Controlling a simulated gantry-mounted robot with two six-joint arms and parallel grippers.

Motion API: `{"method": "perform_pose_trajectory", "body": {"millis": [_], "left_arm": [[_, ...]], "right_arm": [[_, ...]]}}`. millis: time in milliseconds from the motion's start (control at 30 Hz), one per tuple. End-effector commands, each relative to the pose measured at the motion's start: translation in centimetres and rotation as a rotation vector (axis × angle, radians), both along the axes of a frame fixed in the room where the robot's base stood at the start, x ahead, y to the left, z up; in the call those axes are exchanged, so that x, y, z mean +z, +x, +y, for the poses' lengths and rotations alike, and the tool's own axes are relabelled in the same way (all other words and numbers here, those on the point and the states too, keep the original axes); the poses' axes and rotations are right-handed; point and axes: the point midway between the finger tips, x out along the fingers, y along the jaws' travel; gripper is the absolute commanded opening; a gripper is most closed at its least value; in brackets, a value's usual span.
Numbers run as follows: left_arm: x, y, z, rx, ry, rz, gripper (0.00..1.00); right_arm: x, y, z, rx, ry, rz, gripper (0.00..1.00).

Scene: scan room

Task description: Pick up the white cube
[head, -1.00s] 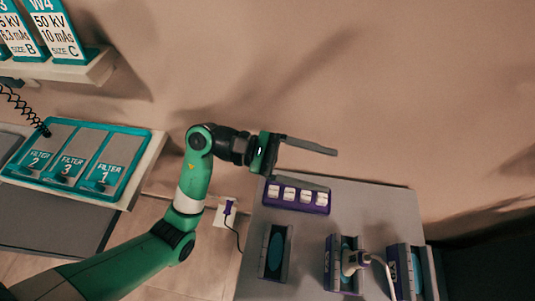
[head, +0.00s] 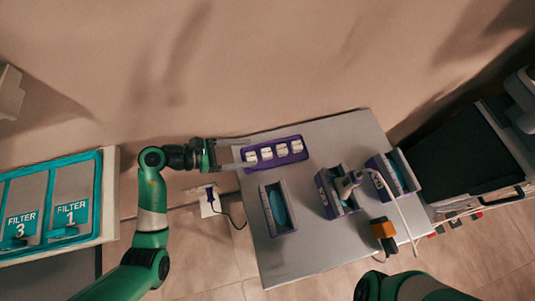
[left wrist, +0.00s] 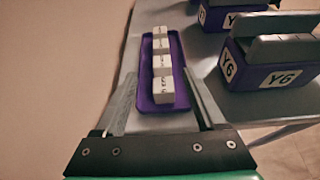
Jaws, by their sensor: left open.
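Several white cubes sit in a row in a purple tray (head: 276,163) on the grey table; the leftmost white cube (head: 251,156) is closest to my left gripper (head: 243,153). The left gripper is open and empty at the tray's left end. In the left wrist view, the row runs away from me between the two spread fingers (left wrist: 160,74), and the nearest cube (left wrist: 163,90) bears dark markings. No finger is seen touching a cube. My right arm shows only as a green link at the bottom of the head view; its gripper is out of view.
Purple holders with grey upright plates (head: 277,208) stand on the table (head: 290,262), some marked Y6 (left wrist: 285,76). A white probe-like device (head: 347,184) with a cable rests in one. An orange-and-black block (head: 383,230) lies at right. A teal filter panel (head: 95,200) is at left.

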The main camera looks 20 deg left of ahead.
Motion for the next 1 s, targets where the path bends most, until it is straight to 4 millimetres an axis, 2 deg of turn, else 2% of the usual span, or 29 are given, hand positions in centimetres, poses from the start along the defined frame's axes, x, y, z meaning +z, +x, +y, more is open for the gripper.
{"method": "perform_pose_trajectory", "body": {"millis": [200, 367, 500, 733, 767, 1000], "left_arm": [[-0.5, 0.5, -0.7, 0.000, 0.001, -0.001, 0.72], [-1.8, 1.8, -2.8, -0.004, 0.000, -0.002, 0.72], [-2.2, 2.9, -4.0, -0.001, 0.000, -0.001, 0.72], [-2.1, 3.1, -4.2, 0.001, 0.000, 0.000, 0.72], [-2.1, 3.1, -4.2, 0.001, 0.000, 0.000, 0.71], [-2.1, 3.1, -4.2, 0.001, 0.000, 0.000, 0.28]], "right_arm": [[-0.5, 0.0, 0.0, 0.000, 0.000, 0.000, 0.00], [-2.5, 0.0, 0.0, 0.000, 0.000, 0.000, 0.00], [-3.1, 0.0, 0.0, 0.000, 0.000, 0.000, 0.00], [-2.9, 0.0, 0.0, 0.000, 0.000, 0.000, 0.00], [-2.9, 0.0, 0.0, 0.000, 0.000, 0.000, 0.00], [-2.9, 0.0, 0.0, 0.000, 0.000, 0.000, 0.00]]}}
